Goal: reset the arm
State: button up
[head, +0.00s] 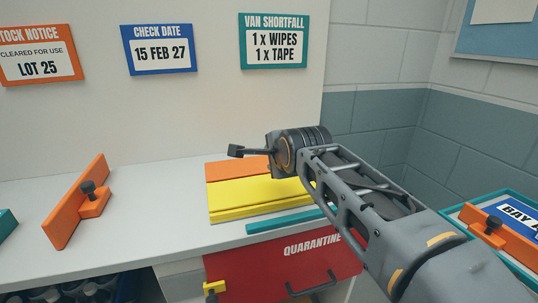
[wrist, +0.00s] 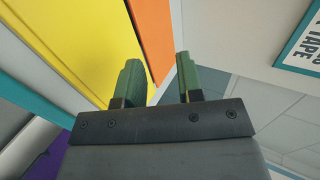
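My arm reaches in from the lower right of the head view, over the right part of the white counter (head: 140,205). My gripper (head: 237,151) points left, above the orange and yellow panels, and is seen side-on there. In the wrist view my gripper (wrist: 157,78) shows two green fingers standing apart with nothing between them. The yellow panel (head: 245,197) and the orange panel (head: 230,169) lie below and behind the gripper; the yellow panel also fills the upper left of the wrist view (wrist: 85,35). My arm hides part of both panels.
An orange piece with a black knob (head: 66,217) stands on the counter at left. A teal strip (head: 285,221) lies at the front edge, above a red quarantine bin (head: 260,265). A teal-edged tray with an orange bar (head: 510,244) is at right. The counter's middle is clear.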

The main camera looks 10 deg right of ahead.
jog(key=s+d+f+n+g+p, duration=0.1)
jog(key=s+n+g+p, duration=0.7)
jog(key=s+n+p, duration=0.9)
jog(key=d+p, duration=0.1)
jog(key=p, duration=0.2)
jog(key=shift+s+d+f+h+p, duration=0.15)
jog(key=shift+d+f+h+p, duration=0.05)
jog(key=shift+h+p, duration=0.1)
